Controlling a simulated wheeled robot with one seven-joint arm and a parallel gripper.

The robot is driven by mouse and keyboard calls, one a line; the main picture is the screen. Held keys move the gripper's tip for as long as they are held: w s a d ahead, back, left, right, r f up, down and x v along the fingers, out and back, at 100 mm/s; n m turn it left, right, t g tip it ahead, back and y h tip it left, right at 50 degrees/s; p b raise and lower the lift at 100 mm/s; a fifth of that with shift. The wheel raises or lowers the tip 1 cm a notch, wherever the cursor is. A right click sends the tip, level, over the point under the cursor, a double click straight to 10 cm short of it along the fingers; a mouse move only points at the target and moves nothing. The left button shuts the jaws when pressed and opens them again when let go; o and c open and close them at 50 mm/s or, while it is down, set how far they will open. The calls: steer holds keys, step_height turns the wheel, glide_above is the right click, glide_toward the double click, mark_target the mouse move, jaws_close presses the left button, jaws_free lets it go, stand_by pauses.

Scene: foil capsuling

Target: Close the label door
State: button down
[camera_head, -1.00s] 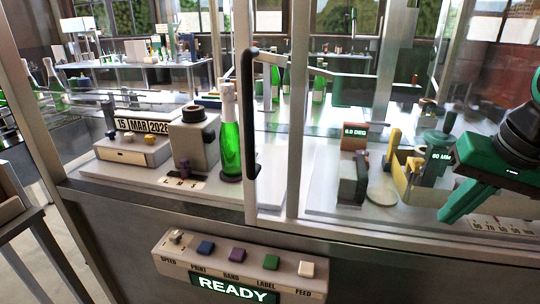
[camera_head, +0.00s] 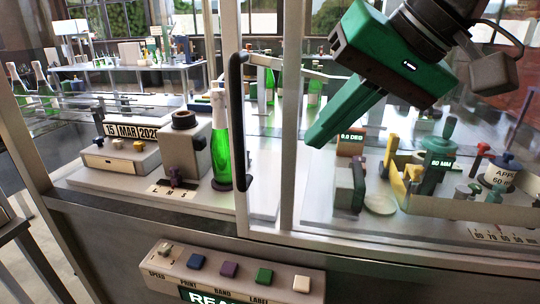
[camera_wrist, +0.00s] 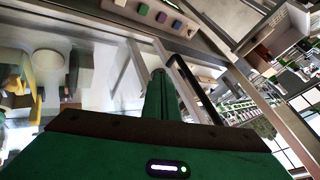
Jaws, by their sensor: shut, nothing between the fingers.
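The glass door with its pale metal frame (camera_head: 290,110) stands across the machine front. I cannot tell for sure whether it is fully closed. Its long black handle (camera_head: 238,120) is upright, left of centre; the handle also shows in the wrist view (camera_wrist: 194,88), just right of my fingers. My green gripper (camera_head: 318,142) is shut and empty, pointing down and left. In the picture it is right of the handle and apart from it, by the frame post. The fingers also show in the wrist view (camera_wrist: 158,78).
A green bottle (camera_head: 220,145) stands left of the handle beside a grey block (camera_head: 184,138) and the date unit (camera_head: 120,158). Yellow and green fixtures (camera_head: 440,150) stand at right. A button panel (camera_head: 232,275) juts out below the door.

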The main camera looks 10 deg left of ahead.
steer(key=w+a+f, duration=0.3)
steer(key=a+f, duration=0.4)
steer(key=a, duration=0.2)
steer(key=shift+a+f, duration=0.15)
steer(key=shift+f, duration=0.25)
